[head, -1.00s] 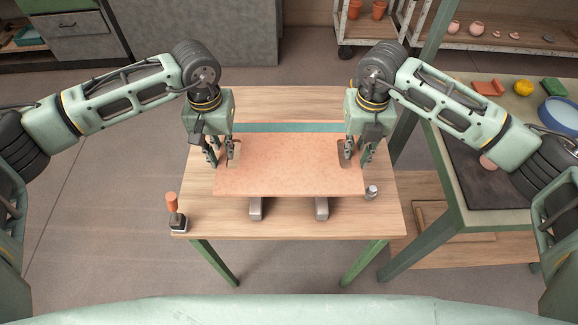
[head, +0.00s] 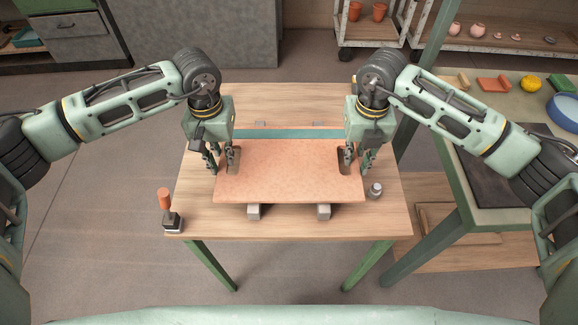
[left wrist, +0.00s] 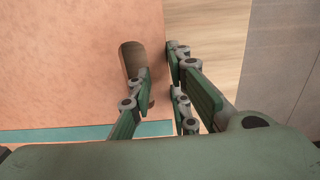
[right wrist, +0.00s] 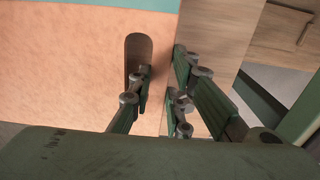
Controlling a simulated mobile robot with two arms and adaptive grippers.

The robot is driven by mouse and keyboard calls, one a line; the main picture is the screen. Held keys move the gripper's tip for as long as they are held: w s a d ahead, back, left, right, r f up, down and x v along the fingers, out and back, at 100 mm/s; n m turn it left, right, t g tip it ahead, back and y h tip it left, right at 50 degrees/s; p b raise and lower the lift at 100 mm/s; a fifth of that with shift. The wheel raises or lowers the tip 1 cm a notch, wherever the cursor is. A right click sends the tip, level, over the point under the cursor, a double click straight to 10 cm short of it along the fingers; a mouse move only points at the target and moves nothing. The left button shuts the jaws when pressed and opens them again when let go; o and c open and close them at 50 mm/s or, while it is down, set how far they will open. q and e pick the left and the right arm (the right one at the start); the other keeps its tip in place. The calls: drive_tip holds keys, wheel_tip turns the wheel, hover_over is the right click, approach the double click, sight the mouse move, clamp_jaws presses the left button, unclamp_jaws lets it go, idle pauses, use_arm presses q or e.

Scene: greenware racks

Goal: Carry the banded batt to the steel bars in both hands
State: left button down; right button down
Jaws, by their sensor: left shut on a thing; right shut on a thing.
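The batt (head: 288,175) is a flat terracotta-coloured board with a teal band (head: 286,134) along its far edge and a slot near each side. It lies level over the two steel bars; the near ends of the left bar (head: 254,212) and right bar (head: 323,212) stick out below it, the middles are hidden. I cannot tell whether it touches them. My left gripper (head: 221,160) is shut on its left side, one finger in the slot (left wrist: 130,60). My right gripper (head: 357,160) is shut on its right side, one finger in the slot (right wrist: 138,52).
The wooden table (head: 285,224) carries an orange-handled tool (head: 166,207) at front left and a small metal piece (head: 375,190) right of the batt. A green-framed bench (head: 505,215) with clay pieces, a yellow ball (head: 531,83) and a blue bowl (head: 564,112) stands close at right.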

use_arm(q)
drive_tip(key=shift+f, duration=0.3)
use_arm(e)
drive_tip(key=shift+f, duration=0.3)
use_arm(q)
drive_tip(key=c, duration=1.6)
unclamp_jaws()
drive_tip(key=shift+r, duration=0.1)
drive_tip(key=shift+c, duration=0.2)
use_arm(e)
drive_tip(key=c, duration=1.6)
unclamp_jaws()
drive_tip(key=shift+r, duration=0.1)
drive_tip(key=shift+c, duration=0.2)
use_arm(q)
drive_tip(key=shift+r, duration=0.1)
use_arm(e)
drive_tip(key=shift+r, duration=0.35)
use_arm(q)
wheel_tip(320, 180, up, 12)
use_arm(e)
wheel_tip(320, 180, up, 11)
drive_tip(key=shift+r, duration=0.15)
